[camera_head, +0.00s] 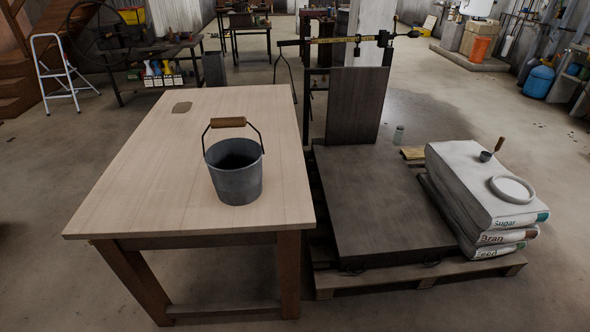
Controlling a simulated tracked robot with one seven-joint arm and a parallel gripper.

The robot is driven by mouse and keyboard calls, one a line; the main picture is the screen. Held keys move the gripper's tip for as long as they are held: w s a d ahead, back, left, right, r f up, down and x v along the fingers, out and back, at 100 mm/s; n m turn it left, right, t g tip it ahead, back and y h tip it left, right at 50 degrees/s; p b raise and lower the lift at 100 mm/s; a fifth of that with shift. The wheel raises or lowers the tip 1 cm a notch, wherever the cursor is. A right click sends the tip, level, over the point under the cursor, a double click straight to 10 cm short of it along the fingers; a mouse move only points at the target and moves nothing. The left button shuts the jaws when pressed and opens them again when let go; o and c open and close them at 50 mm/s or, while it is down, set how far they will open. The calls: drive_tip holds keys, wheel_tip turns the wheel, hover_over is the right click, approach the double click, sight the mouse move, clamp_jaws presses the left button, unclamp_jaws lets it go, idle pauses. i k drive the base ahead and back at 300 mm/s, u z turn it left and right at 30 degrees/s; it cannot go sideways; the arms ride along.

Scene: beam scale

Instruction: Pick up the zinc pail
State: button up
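The zinc pail (235,182) is dark grey and stands upright on the light wooden table (130,190), near its right side. Its wire handle is raised, with a brown wooden grip (228,122) across the top. The inside of the pail looks dark and I cannot tell whether it is empty. My gripper is not in view.
Right of the table, the beam scale has a dark platform (375,215), an upright back plate (356,105) and a beam (345,40). Stacked sacks (465,185) bear a white dish (512,188) and a small scoop (485,156). Most of the tabletop is clear.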

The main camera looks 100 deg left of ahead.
sight(235, 165)
drive_tip(key=z, duration=0.1)
drive_tip(key=i, duration=0.15)
drive_tip(key=u, duration=3.2)
drive_tip(key=i, duration=1.65)
drive_tip(key=z, duration=0.15)
drive_tip(key=k, duration=0.9)
